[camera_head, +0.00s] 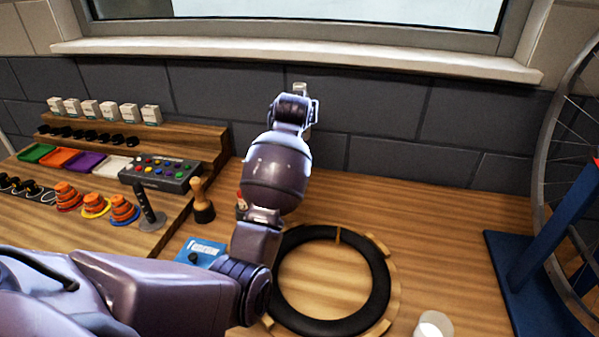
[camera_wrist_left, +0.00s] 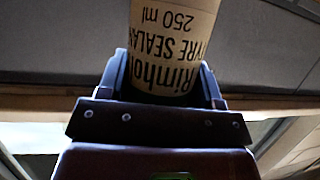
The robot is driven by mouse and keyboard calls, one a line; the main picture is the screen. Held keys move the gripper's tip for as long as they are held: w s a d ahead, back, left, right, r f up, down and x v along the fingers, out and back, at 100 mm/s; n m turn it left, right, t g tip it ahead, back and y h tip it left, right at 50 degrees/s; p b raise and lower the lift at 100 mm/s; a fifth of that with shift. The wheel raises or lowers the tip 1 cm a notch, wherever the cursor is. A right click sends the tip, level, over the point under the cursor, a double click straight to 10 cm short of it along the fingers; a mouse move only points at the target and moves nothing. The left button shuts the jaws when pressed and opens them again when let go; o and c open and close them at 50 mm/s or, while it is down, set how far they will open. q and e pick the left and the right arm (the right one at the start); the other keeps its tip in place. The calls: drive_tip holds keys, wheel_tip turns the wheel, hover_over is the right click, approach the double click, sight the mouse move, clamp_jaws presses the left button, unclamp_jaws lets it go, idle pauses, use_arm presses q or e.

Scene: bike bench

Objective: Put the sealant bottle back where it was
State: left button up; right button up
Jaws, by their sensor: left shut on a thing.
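The sealant bottle (camera_wrist_left: 172,40) is pale with dark print reading "TYRE SEALANT 250 ml". In the left wrist view it stands between the fingers of my left gripper (camera_wrist_left: 165,82), which is shut on it, and its print appears upside down. In the head view my left gripper (camera_head: 300,104) is in front of the dark brick wall, above the back of the bench. Only a small pale part at the gripper's far end, perhaps the bottle (camera_head: 299,87), shows there; my wrist and gripper hide the rest. My right gripper is not in view.
A black tyre (camera_head: 378,283) lies on a wooden ring in front of my arm. A blue box (camera_head: 200,252) and a wood-handled tool (camera_head: 202,203) are left of it. A stepped rack (camera_head: 205,145) fills the left; a blue wheel stand (camera_head: 513,262) stands right. The back right bench is clear.

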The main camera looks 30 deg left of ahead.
use_arm(q)
wheel_tip(320, 180, down, 17)
drive_tip(key=shift+f+b, duration=0.1)
drive_tip(key=shift+b, duration=1)
drive_tip(key=shift+f, duration=0.15)
drive_tip(key=o, duration=1)
drive_tip(key=shift+o, duration=0.2)
drive_tip(key=shift+s+r, duration=0.1)
drive_tip(key=shift+r, duration=0.1)
drive_tip(key=p+v, duration=0.2)
drive_tip(key=v, duration=0.9)
drive_tip(key=shift+s+d, duration=0.15)
drive_tip(key=shift+s, duration=0.2)
